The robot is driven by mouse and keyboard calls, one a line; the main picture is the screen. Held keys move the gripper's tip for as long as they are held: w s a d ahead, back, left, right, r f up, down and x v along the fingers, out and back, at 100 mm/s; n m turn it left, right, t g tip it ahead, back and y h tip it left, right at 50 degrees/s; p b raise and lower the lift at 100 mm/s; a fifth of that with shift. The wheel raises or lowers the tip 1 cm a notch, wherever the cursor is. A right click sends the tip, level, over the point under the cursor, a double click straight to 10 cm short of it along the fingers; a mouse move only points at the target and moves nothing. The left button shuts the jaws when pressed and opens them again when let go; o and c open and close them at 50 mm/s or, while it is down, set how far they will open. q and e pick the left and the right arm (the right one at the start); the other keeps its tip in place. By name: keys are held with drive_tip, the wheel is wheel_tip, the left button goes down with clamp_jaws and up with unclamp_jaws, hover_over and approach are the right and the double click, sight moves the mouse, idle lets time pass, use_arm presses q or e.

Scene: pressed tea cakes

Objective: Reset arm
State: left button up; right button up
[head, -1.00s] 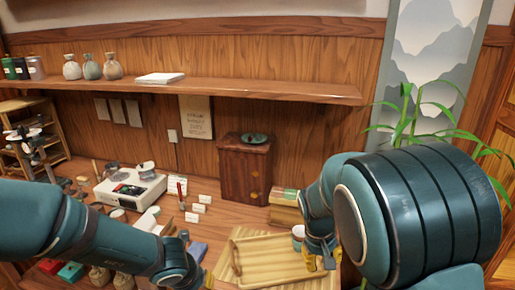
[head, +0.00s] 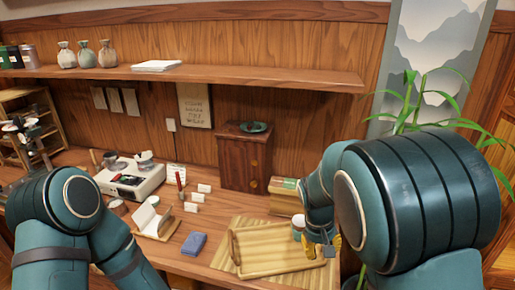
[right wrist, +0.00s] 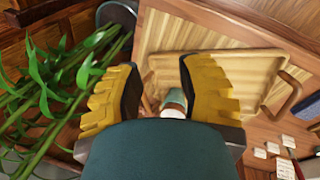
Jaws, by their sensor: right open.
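My right gripper (head: 322,249) hangs over the right end of a wooden tray (head: 265,267) in the head view. In the right wrist view its two yellow fingers stand wide apart and the gripper (right wrist: 158,78) is open, with nothing held. A small pale jar (head: 298,222) stands beside the gripper; it shows partly between the fingers in the right wrist view (right wrist: 172,106). My left arm bends at the lower left of the head view; its gripper is out of the picture.
A folded blue cloth (head: 194,244) lies left of the tray. A white scale (head: 130,178), small white cards and a wooden cabinet (head: 244,160) stand farther back. A shelf (head: 220,77) runs along the wall. A leafy plant (head: 408,112) is close behind my right arm.

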drive_tip(key=s+f+y, duration=0.1)
drive_tip(key=s+f, duration=0.1)
drive_tip(key=f, duration=0.3)
drive_tip(key=s+f+m+y, duration=0.1)
drive_tip(key=s+f, duration=0.1)
drive_tip(key=f, duration=0.4)
drive_tip(key=s+f+y, duration=0.1)
drive_tip(key=s+f, duration=0.2)
drive_tip(key=f, duration=0.2)
use_arm(q)
drive_tip(key=shift+s+d+f+m+g+h+b, duration=0.15)
drive_tip(key=shift+s+d+f+m+h+b, duration=0.2)
drive_tip(key=shift+s+f+m, duration=0.45)
drive_tip(key=shift+s+d+f+m+g+h+b, duration=0.15)
drive_tip(key=shift+s+d+f+m+h+b, duration=0.25)
drive_tip(key=shift+m, duration=0.7)
use_arm(e)
drive_tip(key=s+a+f+m+t+y, duration=0.1)
drive_tip(key=s+a+f+m+y, duration=0.1)
drive_tip(key=s+a+f, duration=0.4)
drive_tip(key=shift+s+f+m+t+y, duration=0.35)
drive_tip(key=shift+s+f+y, duration=0.35)
drive_tip(key=shift+s, duration=0.8)
